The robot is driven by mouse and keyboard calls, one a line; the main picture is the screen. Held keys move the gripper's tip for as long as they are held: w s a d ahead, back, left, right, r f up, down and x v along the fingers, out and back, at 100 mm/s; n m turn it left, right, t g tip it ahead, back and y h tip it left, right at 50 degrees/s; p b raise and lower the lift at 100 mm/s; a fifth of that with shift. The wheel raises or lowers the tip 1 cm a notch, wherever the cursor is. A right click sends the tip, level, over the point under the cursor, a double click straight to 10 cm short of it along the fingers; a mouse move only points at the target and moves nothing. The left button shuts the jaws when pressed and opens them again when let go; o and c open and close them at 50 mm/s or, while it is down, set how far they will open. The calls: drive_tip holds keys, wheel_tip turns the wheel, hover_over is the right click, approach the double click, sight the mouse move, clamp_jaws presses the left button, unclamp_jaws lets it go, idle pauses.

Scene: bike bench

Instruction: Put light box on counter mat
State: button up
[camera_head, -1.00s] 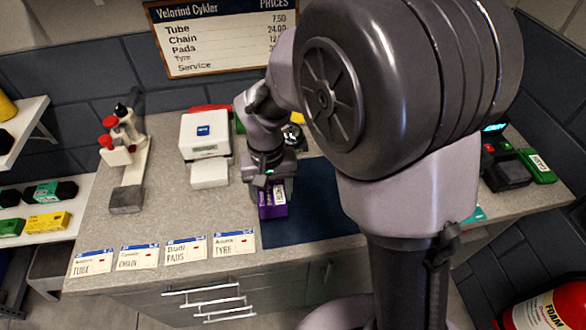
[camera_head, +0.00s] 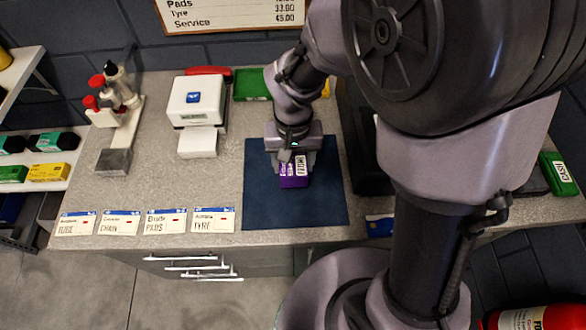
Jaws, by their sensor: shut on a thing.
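The purple light box (camera_head: 294,181) with a white label is held in my gripper (camera_head: 294,160), which is shut on it from above. The box is over the middle of the dark blue counter mat (camera_head: 262,209). I cannot tell whether its underside touches the mat. The mat lies flat on the grey counter, and my arm hides a part of its far side.
Several label cards (camera_head: 150,222) lie along the counter's front edge. A white device (camera_head: 197,110) stands left of the mat, with a green tray (camera_head: 252,84) behind. A red-capped tool stand (camera_head: 113,100) is farther left.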

sight(293, 169)
wheel_tip(293, 169, down, 3)
drive_tip(key=shift+f+b, duration=0.2)
drive_tip(key=shift+b, duration=0.45)
drive_tip(key=shift+r, duration=0.2)
drive_tip(key=shift+f, duration=0.1)
drive_tip(key=o, duration=1.5)
drive_tip(key=shift+c, duration=0.2)
